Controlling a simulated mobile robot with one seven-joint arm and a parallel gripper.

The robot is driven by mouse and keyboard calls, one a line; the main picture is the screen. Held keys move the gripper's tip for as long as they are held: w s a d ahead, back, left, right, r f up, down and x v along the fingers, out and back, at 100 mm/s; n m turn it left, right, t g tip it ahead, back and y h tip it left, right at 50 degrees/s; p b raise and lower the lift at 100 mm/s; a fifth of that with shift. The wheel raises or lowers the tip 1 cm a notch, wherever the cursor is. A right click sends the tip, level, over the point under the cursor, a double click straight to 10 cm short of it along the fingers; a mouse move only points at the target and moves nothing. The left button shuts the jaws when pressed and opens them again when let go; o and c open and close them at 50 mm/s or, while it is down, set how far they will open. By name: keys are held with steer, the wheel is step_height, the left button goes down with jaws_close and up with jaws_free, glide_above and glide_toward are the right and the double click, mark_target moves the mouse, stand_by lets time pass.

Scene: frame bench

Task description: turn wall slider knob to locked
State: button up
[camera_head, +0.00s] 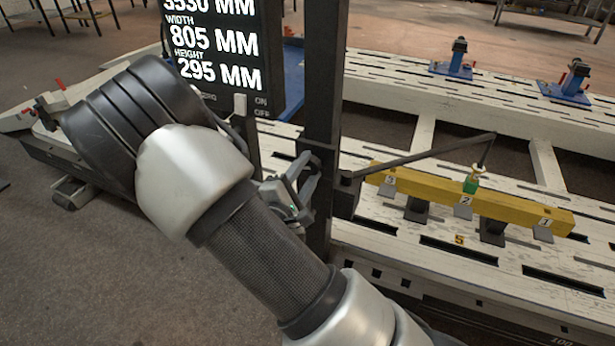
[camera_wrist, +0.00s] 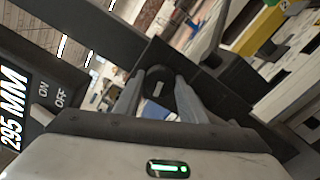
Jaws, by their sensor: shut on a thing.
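A dark knob (camera_wrist: 159,75) with a small pale mark shows in the wrist view, between the two grey fingers of my gripper (camera_wrist: 158,97). The fingers are shut on it from both sides. In the head view my gripper (camera_head: 306,178) is at the left side of a black upright post (camera_head: 323,90), where a dark slider block (camera_head: 344,196) sits. There the knob is mostly hidden behind the gripper and post. I cannot read any locked or unlocked marking.
A thin measuring boom (camera_head: 420,156) reaches right from the slider to a green-tipped pointer (camera_head: 471,184) at a numbered yellow beam (camera_head: 410,186). A black display (camera_head: 215,50) with ON and OFF labels stands left of the post. Blue clamps (camera_head: 453,68) stand on the white bench behind.

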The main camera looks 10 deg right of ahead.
steer(key=shift+m+b, duration=1.15)
steer(key=shift+m, duration=0.25)
steer(key=o, duration=1)
steer(key=shift+o, duration=0.2)
steer(key=v, duration=1.7)
steer(key=shift+s+p, duration=0.15)
steer(key=shift+p, duration=0.25)
steer(key=shift+r, duration=0.1)
